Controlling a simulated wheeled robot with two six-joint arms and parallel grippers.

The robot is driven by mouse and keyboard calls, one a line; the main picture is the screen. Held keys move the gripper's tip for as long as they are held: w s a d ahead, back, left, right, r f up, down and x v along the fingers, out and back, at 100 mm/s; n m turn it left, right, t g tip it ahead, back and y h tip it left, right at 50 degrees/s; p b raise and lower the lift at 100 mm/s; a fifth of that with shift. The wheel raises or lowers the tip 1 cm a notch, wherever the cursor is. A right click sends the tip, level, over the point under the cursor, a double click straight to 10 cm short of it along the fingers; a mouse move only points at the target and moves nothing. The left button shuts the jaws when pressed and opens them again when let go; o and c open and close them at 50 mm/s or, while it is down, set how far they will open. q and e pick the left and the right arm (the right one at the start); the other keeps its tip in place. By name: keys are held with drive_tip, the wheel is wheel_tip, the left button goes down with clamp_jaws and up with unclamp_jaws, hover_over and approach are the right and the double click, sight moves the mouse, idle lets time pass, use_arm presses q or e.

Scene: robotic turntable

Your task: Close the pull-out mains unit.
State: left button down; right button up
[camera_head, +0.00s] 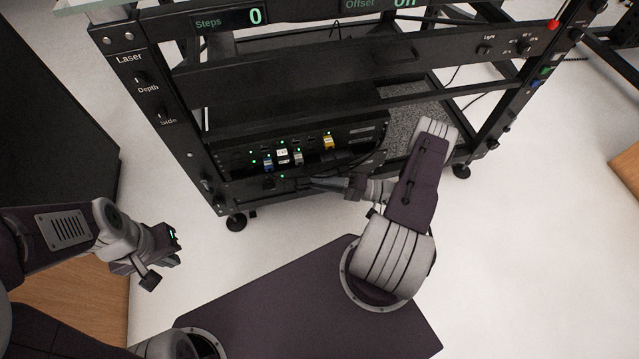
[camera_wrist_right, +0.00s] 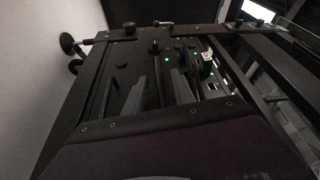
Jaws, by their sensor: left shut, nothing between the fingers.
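The pull-out mains unit (camera_head: 240,178) is a black panel with coloured plugs and small green lights, low in the black rack at its front. In the right wrist view the unit (camera_wrist_right: 128,62) lies straight ahead, with lit green dots and a white plug. My right gripper (camera_head: 308,184) is at the front of the unit, low and right of its middle.
The black rack (camera_head: 185,125) stands on dark feet on a pale floor (camera_head: 210,270). Its upper crossbar (camera_head: 310,65) and side posts frame the unit. A dark cabinet (camera_head: 50,120) stands at the left. Cables hang inside the rack at the right.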

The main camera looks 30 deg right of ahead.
drive_tip(key=shift+w+a, duration=0.1)
clamp_jaws()
idle(1.4)
